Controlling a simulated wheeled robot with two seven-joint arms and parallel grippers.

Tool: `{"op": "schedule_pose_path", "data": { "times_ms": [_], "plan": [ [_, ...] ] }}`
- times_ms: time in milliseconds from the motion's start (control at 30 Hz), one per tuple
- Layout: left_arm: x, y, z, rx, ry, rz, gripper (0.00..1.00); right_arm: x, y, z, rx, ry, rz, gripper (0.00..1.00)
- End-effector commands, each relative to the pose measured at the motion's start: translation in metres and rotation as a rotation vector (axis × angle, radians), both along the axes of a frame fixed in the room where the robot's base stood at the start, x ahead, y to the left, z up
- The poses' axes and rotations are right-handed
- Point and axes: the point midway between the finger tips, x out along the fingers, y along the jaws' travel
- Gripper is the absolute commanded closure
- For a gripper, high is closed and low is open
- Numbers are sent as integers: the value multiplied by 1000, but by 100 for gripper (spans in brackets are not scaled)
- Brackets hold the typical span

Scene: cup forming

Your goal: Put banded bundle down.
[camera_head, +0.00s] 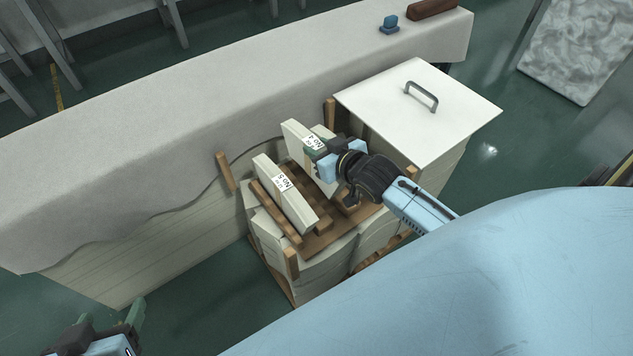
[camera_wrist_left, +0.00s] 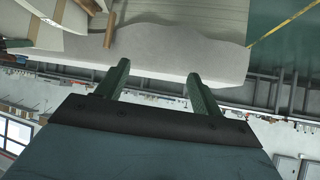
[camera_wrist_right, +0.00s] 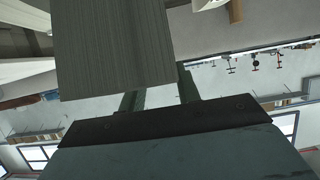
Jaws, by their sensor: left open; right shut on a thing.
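My right gripper (camera_head: 322,153) is shut on a pale banded bundle (camera_head: 295,132) with a white label that seems to read No 4. The bundle stands on edge, tilted in the picture, over the brown slatted wooden base. Whether its lower edge touches the base is hidden. In the right wrist view the bundle (camera_wrist_right: 112,45) fills the upper left, by the fingers (camera_wrist_right: 160,95). A second pale bundle (camera_head: 298,203), labelled No 5, stands to the left, apart from it. My left gripper (camera_head: 112,332) is open and empty at the lower left; its fingers (camera_wrist_left: 158,90) show in the left wrist view.
A white-topped stack with a grey handle (camera_head: 395,112) stands right of the base. A long bench under a pale cloth (camera_head: 150,135) runs behind. Wooden posts (camera_head: 226,172) rise around the base. A gap lies between the two bundles.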

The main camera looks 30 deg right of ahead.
Motion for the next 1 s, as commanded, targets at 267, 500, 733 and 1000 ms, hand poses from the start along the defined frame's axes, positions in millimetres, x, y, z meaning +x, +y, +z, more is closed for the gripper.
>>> {"op": "schedule_pose_path", "data": {
  "times_ms": [267,500,733,1000],
  "plan": [
    [31,-19,43,-84,-319,-26,33,1,1,-25,2,-5,1,100],
    [43,-31,89,-163,-597,-46,33,1,0,-45,2,-5,1,100],
    [42,-36,120,-218,-775,-57,33,1,0,-56,1,-6,1,100],
    [38,-39,139,-253,-887,-62,33,1,1,-65,1,-6,1,100]
  ]
}}
